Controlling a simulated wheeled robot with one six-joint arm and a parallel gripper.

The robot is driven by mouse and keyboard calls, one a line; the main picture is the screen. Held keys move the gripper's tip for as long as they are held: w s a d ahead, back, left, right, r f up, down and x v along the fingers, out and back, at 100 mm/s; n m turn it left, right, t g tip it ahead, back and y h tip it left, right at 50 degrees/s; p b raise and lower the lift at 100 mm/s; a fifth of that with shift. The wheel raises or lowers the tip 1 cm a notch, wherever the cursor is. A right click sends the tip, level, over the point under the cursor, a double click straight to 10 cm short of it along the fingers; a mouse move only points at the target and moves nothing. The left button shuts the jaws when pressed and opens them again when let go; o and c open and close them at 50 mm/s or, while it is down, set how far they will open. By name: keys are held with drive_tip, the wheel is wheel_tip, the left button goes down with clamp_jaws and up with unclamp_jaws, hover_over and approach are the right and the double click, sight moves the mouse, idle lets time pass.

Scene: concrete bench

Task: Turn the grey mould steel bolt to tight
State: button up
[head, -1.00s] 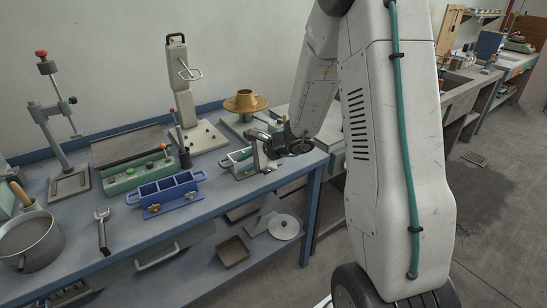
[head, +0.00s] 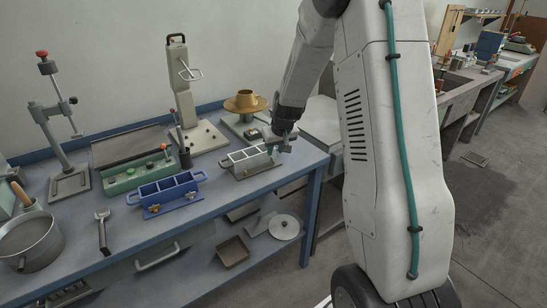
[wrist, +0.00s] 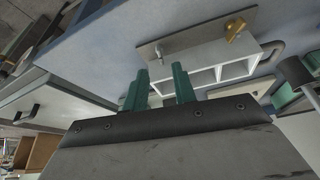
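The grey mould (head: 248,161) with open compartments sits near the bench's right end; in the wrist view its pale frame (wrist: 222,73) lies beyond my fingers. A small steel bolt (wrist: 158,52) shows at the mould plate's edge, just past and between my green fingertips. A brass wing bolt (wrist: 236,30) stands farther right on the same plate. My gripper (head: 278,147) is at the mould's right end, its fingers (wrist: 160,75) apart with a gap between them. I cannot tell whether they touch the bolt. In the head view the bolt is too small or hidden.
Bare bench lies in front of the grey mould.

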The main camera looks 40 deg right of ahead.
sight(272, 159)
drive_tip(key=x, duration=0.5)
clamp_jaws()
drive_tip(key=shift+s, duration=0.1)
drive_tip(key=shift+a+m+g+h, duration=0.1)
drive_tip(key=shift+m+g+h, duration=0.25)
drive_tip(key=shift+m, duration=0.7)
drive_tip(key=shift+a+m+g+h, duration=0.15)
drive_tip(key=shift+m+h, duration=0.3)
drive_tip(key=shift+m, duration=0.6)
